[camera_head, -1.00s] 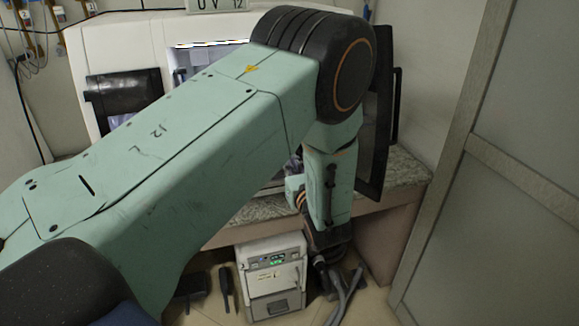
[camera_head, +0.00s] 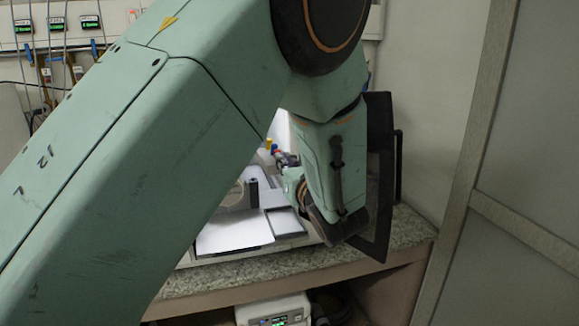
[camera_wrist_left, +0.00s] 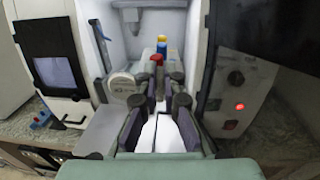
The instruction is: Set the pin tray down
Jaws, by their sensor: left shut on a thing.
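My left gripper (camera_wrist_left: 166,98) points into the open white machine in the left wrist view and is shut on the pin tray. The tray's body is mostly hidden by the fingers. I cannot tell whether the tray touches the surface below. My right gripper is not in view.
The machine's white deck (camera_head: 235,232) and a grey plate (camera_head: 285,222) lie below the gripper. A round white part (camera_wrist_left: 124,85) is close on the left. A granite counter (camera_head: 215,277) runs in front.

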